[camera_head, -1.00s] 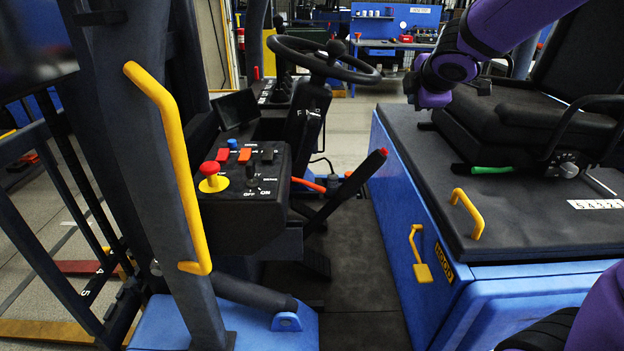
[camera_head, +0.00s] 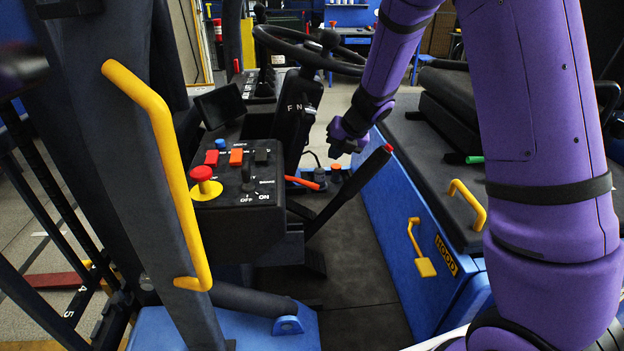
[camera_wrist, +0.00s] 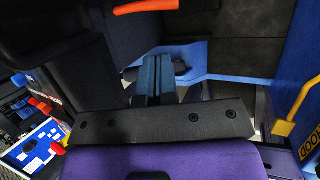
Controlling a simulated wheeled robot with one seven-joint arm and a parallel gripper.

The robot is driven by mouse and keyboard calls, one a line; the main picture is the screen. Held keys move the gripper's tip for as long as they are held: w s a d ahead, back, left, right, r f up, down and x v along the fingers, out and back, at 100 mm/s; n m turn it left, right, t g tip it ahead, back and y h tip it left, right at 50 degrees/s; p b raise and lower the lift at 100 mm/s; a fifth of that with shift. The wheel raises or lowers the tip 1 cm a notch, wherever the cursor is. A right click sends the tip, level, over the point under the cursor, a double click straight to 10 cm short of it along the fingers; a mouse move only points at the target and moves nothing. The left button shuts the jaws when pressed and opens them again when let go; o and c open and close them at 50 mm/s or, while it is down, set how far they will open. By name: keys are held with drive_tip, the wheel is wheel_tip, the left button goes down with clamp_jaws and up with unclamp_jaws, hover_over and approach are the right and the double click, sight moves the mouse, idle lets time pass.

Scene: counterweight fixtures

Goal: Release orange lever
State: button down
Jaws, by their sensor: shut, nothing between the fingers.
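The orange lever (camera_head: 302,183) is a short orange handle low beside the control console, in front of the steering column. In the wrist view an orange bar (camera_wrist: 146,6), likely the same lever, crosses the top edge; only part of it shows. My gripper (camera_head: 338,149) hangs in the open space right of the steering column, above and right of the orange lever and apart from it. In the wrist view my gripper's fingers (camera_wrist: 155,62) are together with nothing between them, and the orange bar lies beyond their tips.
A black lever with a red tip (camera_head: 388,149) slants up close to my gripper. The control console (camera_head: 240,190) with a red knob is at left. A yellow grab bar (camera_head: 172,165) stands nearer. The blue seat base (camera_head: 395,225) bounds the right; dark floor (camera_head: 345,270) lies between.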

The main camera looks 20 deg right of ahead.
sight(312, 187)
drive_tip(key=x, duration=1.4)
idle(0.4)
drive_tip(key=shift+a+f+m+t+y, duration=0.1)
drive_tip(key=shift+f+m+t+y, duration=0.2)
drive_tip(key=shift+f+y, duration=1)
drive_tip(key=a+f+m+t+y, duration=0.1)
drive_tip(key=a+f+t+y, duration=0.1)
drive_tip(key=a+f+y, duration=0.2)
drive_tip(key=shift+w+f+y, duration=0.4)
drive_tip(key=shift+f+y, duration=0.1)
drive_tip(key=shift+y, duration=0.3)
